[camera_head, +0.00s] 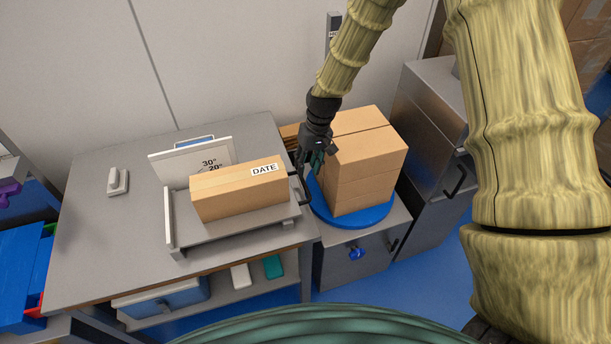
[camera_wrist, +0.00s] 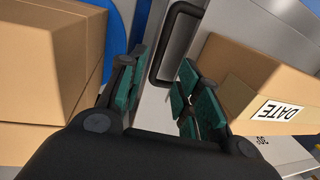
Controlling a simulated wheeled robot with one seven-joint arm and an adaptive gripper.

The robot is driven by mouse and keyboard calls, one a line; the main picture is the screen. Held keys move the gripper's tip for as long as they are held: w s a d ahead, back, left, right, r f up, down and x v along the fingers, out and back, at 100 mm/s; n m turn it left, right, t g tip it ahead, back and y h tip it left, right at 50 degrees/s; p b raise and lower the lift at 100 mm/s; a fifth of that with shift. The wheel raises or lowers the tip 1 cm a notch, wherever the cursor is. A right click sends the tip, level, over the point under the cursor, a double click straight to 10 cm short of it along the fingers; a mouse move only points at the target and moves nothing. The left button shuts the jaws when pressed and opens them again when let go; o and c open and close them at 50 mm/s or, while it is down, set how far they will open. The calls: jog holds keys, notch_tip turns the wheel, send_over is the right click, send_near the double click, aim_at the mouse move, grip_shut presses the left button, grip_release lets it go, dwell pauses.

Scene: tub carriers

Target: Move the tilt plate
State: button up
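The tilt plate (camera_head: 200,232) is a grey metal plate on the left table, with a cardboard box labelled DATE (camera_head: 238,195) lying on it. A pale angle board (camera_head: 180,164) marked 30° and 20° stands behind the box. A black bar handle (camera_head: 305,190) is at the plate's right end; it also shows in the wrist view (camera_wrist: 158,62). My gripper (camera_head: 308,163) is above and beside this handle, fingers pointing down. In the wrist view its green-padded fingers (camera_wrist: 162,85) are apart, with the handle beyond the gap. Nothing is held. I cannot tell the plate's exact angle.
A large carton (camera_head: 365,165) stands on a blue round turntable (camera_head: 355,219) close to the right of my gripper. A grey cabinet (camera_head: 430,130) is farther right. The table's left part is mostly clear.

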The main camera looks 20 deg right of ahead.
jog(key=shift+a+f+p, duration=0.15)
jog(key=shift+f+p, duration=0.05)
jog(key=shift+f, duration=0.75)
jog(key=shift+a+f+p, duration=0.2)
jog(key=shift+f, duration=0.8)
jog(key=shift+a+f+p, duration=0.15)
jog(key=shift+f+p, duration=0.05)
jog(key=shift+f, duration=0.75)
grip_shut()
